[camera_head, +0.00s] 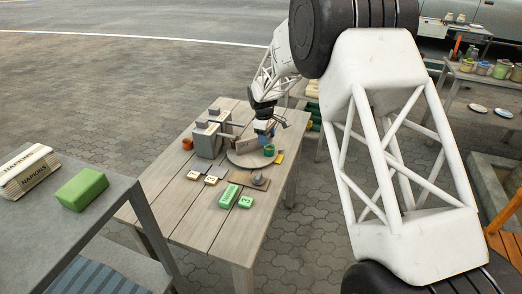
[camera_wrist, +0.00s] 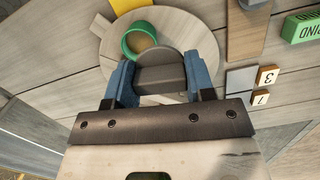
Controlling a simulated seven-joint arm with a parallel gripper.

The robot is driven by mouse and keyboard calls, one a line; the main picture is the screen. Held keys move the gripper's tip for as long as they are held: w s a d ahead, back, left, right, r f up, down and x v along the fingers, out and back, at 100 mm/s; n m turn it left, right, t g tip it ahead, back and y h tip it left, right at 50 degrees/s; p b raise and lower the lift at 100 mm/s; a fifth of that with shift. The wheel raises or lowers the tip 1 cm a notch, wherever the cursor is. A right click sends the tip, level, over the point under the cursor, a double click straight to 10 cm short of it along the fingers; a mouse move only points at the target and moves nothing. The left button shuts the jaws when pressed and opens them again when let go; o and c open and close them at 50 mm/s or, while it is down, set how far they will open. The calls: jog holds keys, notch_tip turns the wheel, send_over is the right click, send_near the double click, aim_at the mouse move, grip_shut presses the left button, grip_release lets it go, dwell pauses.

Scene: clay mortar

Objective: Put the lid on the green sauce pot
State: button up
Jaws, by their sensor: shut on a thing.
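The green sauce pot (camera_head: 269,150) stands on a round pale board (camera_head: 243,160) on the slatted table. In the wrist view the open mouth of the pot (camera_wrist: 140,40) shows, with brownish contents. My gripper (camera_head: 265,128) is over the board, close to the pot. In the wrist view its blue fingers (camera_wrist: 160,85) are shut on a dark grey-brown lid (camera_wrist: 168,62), gripped by its block-like handle. The lid overlaps the near right part of the pot in that view and does not cover the mouth. I cannot tell whether they touch.
A grey knobbed object (camera_head: 260,180) stands on a brown board. Green boxes (camera_head: 229,195) and small numbered tiles (camera_head: 211,180) lie near the front. The table's left front is clear.

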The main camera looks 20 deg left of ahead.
aim_at(270, 140)
jog(key=shift+w+d+r, duration=0.1)
jog(key=shift+w+r, duration=0.05)
jog(key=shift+w, duration=0.65)
jog(key=shift+w+d+r, duration=0.1)
jog(key=shift+w+r, duration=0.05)
jog(key=shift+w, duration=0.6)
jog(key=shift+f, duration=0.2)
jog(key=shift+f, duration=2.2)
jog(key=shift+f, duration=0.5)
jog(key=o, duration=1.4)
jog(key=shift+r, duration=0.2)
jog(key=shift+r, duration=3.3)
jog(key=shift+r, duration=0.15)
